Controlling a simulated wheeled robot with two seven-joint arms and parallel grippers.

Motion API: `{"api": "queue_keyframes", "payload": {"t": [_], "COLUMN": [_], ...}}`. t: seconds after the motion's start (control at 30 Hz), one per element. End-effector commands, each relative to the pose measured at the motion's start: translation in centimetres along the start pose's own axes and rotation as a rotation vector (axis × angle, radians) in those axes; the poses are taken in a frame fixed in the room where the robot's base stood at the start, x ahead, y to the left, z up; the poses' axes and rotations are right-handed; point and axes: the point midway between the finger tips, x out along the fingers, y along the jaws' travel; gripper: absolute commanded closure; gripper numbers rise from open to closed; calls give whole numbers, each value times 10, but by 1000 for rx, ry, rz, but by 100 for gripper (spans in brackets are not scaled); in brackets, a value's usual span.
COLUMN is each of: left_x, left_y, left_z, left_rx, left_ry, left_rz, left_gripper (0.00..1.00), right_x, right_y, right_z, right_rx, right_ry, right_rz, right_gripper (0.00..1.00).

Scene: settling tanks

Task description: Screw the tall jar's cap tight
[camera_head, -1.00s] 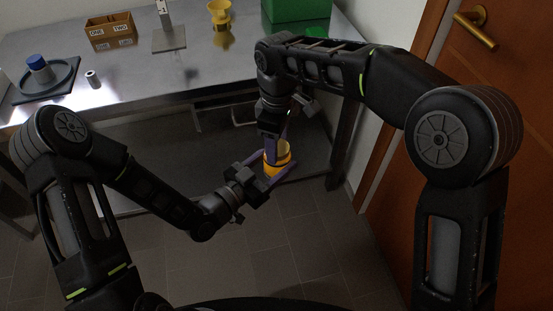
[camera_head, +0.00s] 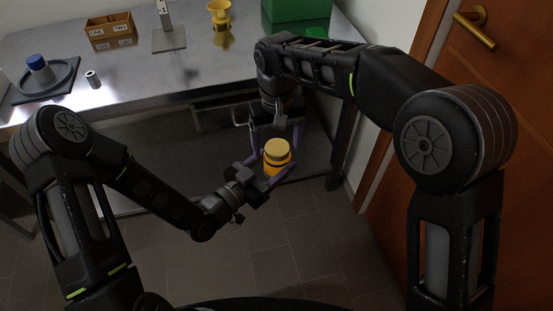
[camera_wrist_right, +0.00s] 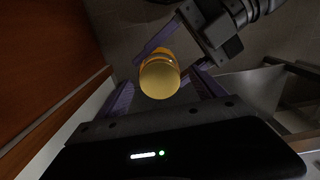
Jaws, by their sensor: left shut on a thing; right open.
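The orange jar (camera_head: 272,168) is held upright or nearly so in front of the table, in the air. Its pale yellow cap (camera_head: 275,147) sits on top and faces the camera in the right wrist view (camera_wrist_right: 159,82). Whether the cap is fully seated cannot be told. My left gripper (camera_head: 276,168) is shut on the jar's body from the left; one of its purple fingers also shows in the right wrist view. My right gripper (camera_head: 276,148) is above, its purple fingers spread wide on either side of the cap with gaps showing.
The metal table (camera_head: 130,80) stands behind. A wooden door (camera_head: 480,110) is at right.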

Motion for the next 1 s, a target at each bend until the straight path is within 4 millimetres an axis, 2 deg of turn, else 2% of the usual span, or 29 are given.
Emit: {"api": "queue_keyframes", "payload": {"t": [0.13, 0.27, 0.5, 0.7, 1.0], "left_x": [0, 0, 0, 0, 0], "left_y": [0, 0, 0, 0, 0], "left_z": [-1, -1, -1, -1, -1], "left_rx": [1, 1, 1, 1, 1], "left_ry": [3, 3, 3, 3, 3], "left_rz": [0, 0, 0, 0, 0], "left_gripper": [100, 100, 100, 100, 100], "right_x": [-2, -13, -49, -71, -75], "right_y": [0, 0, 0, 0, 0], "right_z": [0, -1, -1, -1, 0], "right_rx": [0, -1, 0, 0, 0], "right_ry": [1, 3, 4, 1, 0], "right_rz": [0, -1, -1, 0, 0], "right_gripper": [21, 21, 21, 21, 21]}}
